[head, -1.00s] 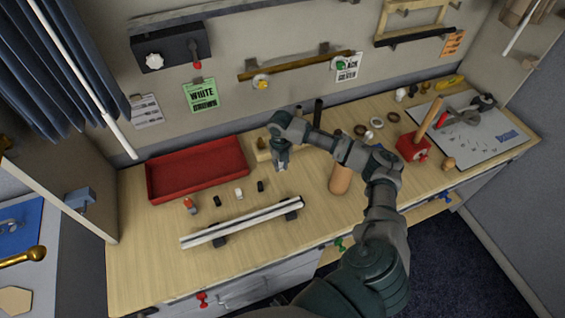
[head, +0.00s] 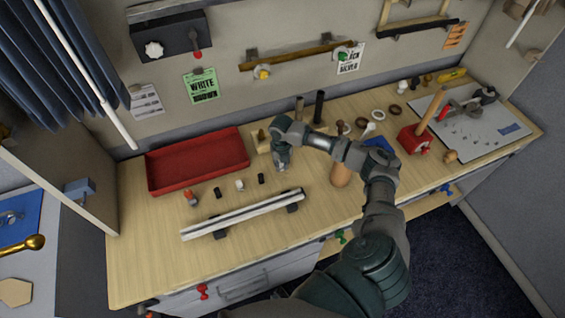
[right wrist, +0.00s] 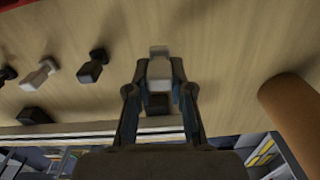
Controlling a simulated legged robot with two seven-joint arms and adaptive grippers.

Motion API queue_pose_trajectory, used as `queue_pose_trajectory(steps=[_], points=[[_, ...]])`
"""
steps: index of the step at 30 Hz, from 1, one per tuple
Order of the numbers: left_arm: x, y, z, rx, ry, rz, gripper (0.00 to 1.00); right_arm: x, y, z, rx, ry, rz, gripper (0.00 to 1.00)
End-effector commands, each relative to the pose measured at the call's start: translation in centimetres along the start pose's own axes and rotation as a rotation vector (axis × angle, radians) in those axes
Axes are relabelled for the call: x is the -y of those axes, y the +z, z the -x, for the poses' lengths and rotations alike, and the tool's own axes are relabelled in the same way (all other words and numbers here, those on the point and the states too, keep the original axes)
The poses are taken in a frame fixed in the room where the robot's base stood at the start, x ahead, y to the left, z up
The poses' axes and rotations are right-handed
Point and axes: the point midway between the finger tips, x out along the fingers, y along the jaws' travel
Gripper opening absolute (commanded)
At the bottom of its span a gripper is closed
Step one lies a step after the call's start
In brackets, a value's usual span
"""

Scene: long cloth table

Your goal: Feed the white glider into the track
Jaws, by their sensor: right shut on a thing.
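My right gripper (head: 281,165) is above the bench, just behind the right end of the track. In the right wrist view its fingers (right wrist: 159,88) are shut on a pale, whitish glider (right wrist: 158,68), whose narrower end points away from the track. The track (head: 240,216), a pale straight rail on dark feet, lies along the front of the bench; in the right wrist view it is partly hidden by the gripper. Another white glider (head: 239,185) stands on the bench between two dark ones (head: 217,192) (head: 261,178). My left gripper is not in view.
A red tray (head: 197,162) lies behind the gliders, and a small orange-topped item (head: 190,198) stands left of them. A wooden cylinder (head: 341,175) stands right of the gripper, also in the right wrist view (right wrist: 295,108). Bare bench lies left of the track.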

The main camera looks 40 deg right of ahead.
Motion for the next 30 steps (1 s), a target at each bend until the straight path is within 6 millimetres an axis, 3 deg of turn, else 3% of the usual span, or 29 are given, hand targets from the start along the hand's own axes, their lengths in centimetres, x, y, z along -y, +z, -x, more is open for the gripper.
queue_pose_trajectory(steps=[15,25,26,27,29,30], points=[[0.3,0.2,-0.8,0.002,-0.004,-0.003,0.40,0.3,0.1,-3.0,-0.002,0.001,0.000,0.00],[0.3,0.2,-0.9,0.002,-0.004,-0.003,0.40,0.1,0.0,-3.1,0.000,0.001,0.000,0.00],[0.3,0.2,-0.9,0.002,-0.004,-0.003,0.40,0.1,0.0,-3.1,0.000,0.000,0.000,0.23],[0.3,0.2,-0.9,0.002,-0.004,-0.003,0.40,0.1,0.0,-3.1,0.000,0.000,0.000,0.33],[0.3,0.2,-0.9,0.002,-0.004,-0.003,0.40,0.1,0.0,-3.1,0.000,0.000,0.000,0.48],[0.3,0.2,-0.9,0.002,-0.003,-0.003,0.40,0.1,0.0,-3.1,0.000,0.001,0.000,0.50]])
